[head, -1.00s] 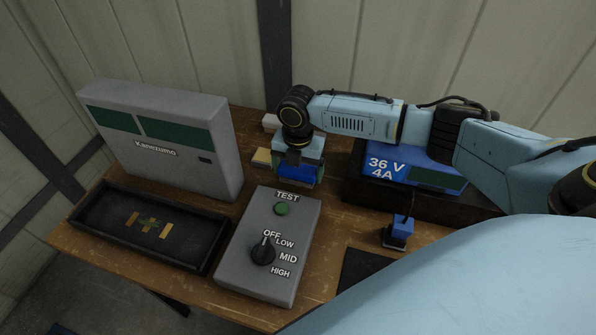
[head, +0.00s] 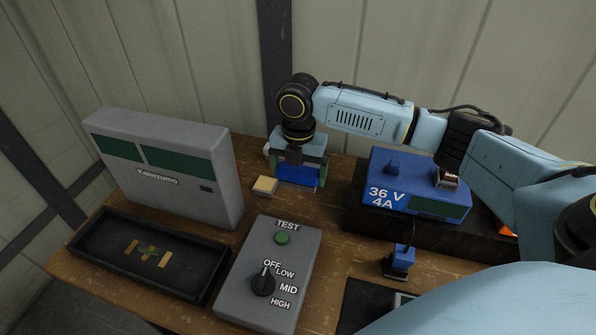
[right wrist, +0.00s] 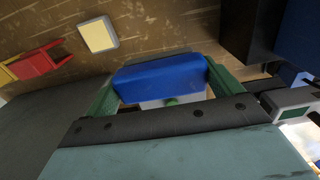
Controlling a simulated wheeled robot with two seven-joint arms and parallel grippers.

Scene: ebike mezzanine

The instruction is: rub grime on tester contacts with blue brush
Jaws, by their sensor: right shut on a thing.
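My right gripper (head: 299,182) is shut on the blue brush (head: 297,175), behind the grey control box. In the right wrist view the brush (right wrist: 160,77) shows as a blue block between the green fingers; its bristles are hard to make out. The tester contacts (head: 131,247) are gold strips in a black tray (head: 95,257) at the left front. Green grime (head: 148,252) lies across the middle of the contacts. The brush is well apart from the contacts, to their right and farther back. My left gripper is not in view.
The grey Kanezumo tester (head: 180,190) stands behind the tray. The control box (head: 290,255) has a knob at OFF. A yellow-white block (head: 265,186) lies near the brush. A blue 36 V charger (head: 385,180) and a small blue connector (head: 400,258) are at right.

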